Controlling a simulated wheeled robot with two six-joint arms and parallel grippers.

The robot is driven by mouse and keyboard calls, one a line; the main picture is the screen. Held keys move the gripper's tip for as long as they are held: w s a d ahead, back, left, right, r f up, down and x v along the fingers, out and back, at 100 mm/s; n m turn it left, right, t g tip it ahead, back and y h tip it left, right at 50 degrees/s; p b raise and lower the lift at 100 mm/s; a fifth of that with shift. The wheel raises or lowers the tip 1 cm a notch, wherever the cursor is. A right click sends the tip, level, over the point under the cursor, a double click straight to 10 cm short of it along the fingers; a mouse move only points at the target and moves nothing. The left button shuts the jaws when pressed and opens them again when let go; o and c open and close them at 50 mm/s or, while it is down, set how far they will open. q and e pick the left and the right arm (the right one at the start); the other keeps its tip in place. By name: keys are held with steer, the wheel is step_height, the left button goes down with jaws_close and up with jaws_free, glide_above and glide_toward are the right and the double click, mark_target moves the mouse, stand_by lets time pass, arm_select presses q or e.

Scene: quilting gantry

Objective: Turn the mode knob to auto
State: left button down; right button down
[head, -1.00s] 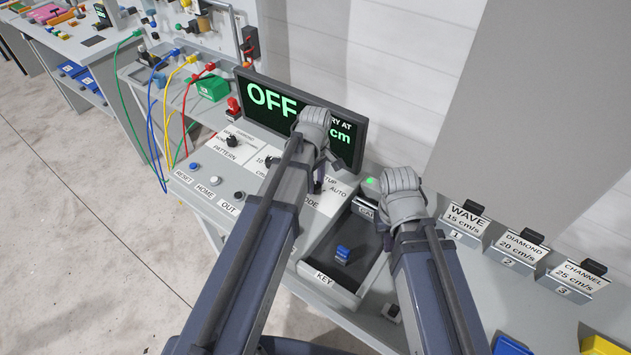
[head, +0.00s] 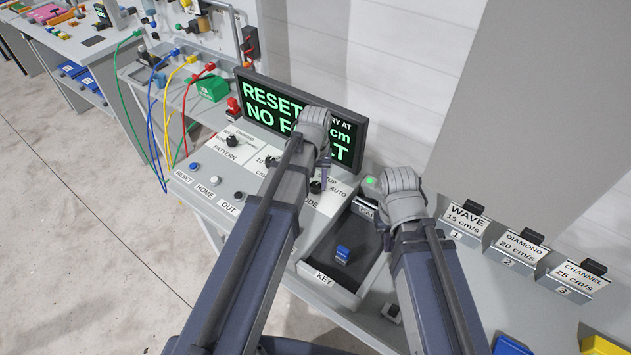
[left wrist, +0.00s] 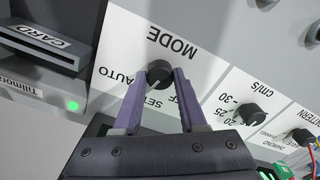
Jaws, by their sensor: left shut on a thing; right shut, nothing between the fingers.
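The mode knob (left wrist: 160,73) is a round black knob on a white panel. In the left wrist view it sits between the two purple fingers of my left gripper (left wrist: 158,76), which are shut on it. Labels around it read MODE, AUTO, and partly covered SETUP and OFF. I cannot tell which label its pointer faces. In the head view the knob (head: 316,186) shows below my left gripper (head: 322,178). My right gripper (head: 402,196) is over the console's right side, by the card slot, shut and empty; its fingertips are hidden.
The display (head: 262,107) shows green text, partly covered by my left arm: "RESET" and "NO F...". A tray (head: 322,277) holding a blue key (head: 343,253) lies between my arms. Pattern and cm/s knobs (head: 232,142) are to the left. Labelled card holders (head: 465,220) stand at right.

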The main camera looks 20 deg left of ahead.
mark_target(316, 185)
arm_select(q)
steer(key=m, duration=0.6)
stand_by(0.6)
steer(key=shift+c, duration=2.3)
jaws_free()
steer(key=shift+r, duration=0.1)
arm_select(e)
steer(key=shift+r, duration=0.1)
arm_select(q)
step_height(316, 185, up, 8)
steer(key=p, duration=0.8)
arm_select(e)
step_height(316, 185, up, 8)
arm_select(q)
steer(key=shift+f, duration=0.2)
arm_select(e)
steer(key=shift+f, duration=0.2)
